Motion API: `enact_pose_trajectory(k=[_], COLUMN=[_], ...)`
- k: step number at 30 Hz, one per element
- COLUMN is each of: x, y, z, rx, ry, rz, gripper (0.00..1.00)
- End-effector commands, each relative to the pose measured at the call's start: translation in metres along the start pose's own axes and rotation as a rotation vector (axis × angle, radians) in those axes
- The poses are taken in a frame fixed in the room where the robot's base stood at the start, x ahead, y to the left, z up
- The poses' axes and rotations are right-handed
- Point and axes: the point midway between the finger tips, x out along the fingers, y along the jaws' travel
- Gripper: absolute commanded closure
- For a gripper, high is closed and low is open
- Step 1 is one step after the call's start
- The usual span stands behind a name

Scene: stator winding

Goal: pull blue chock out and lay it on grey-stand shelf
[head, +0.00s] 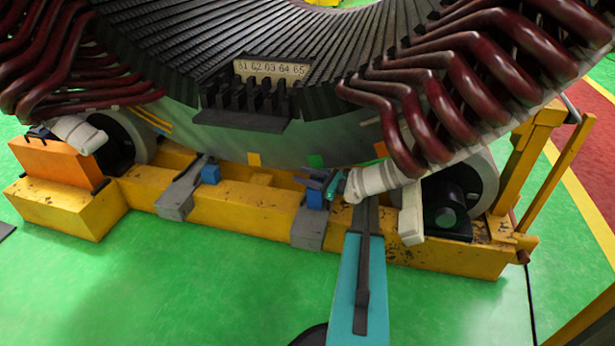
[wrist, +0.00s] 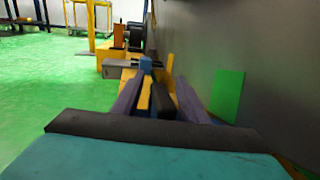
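A blue chock (head: 315,198) sits on a grey bracket (head: 308,232) on the yellow cradle, under the stator ring. A second blue chock (head: 210,174) is by another grey bracket (head: 178,196) to the left. In the wrist view a blue chock (wrist: 146,64) shows beyond the fingertips, beside a grey bracket (wrist: 120,72). My gripper (head: 316,178) is just above the nearer chock; I cannot tell if they touch. I cannot tell which surface is the grey-stand shelf.
The stator ring (head: 290,140) hangs close above my gripper, with dark red coil ends (head: 440,110) on the right. The yellow cradle (head: 240,205) carries rollers at both ends. An orange block (head: 55,160) is at left.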

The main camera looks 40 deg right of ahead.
Motion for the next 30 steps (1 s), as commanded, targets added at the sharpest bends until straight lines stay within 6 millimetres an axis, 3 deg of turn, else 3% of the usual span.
enact_pose_trajectory(k=[4, 11, 30], x=[-0.0003, -0.0008, -0.0029], y=[-0.0001, -0.0003, 0.0079], z=[-0.0001, 0.0, -0.0013], rx=[0.0, 0.0, -0.001], ry=[0.0, 0.0, 0.003], rz=[0.0, -0.001, -0.007], gripper=[0.64, 1.0, 1.0])
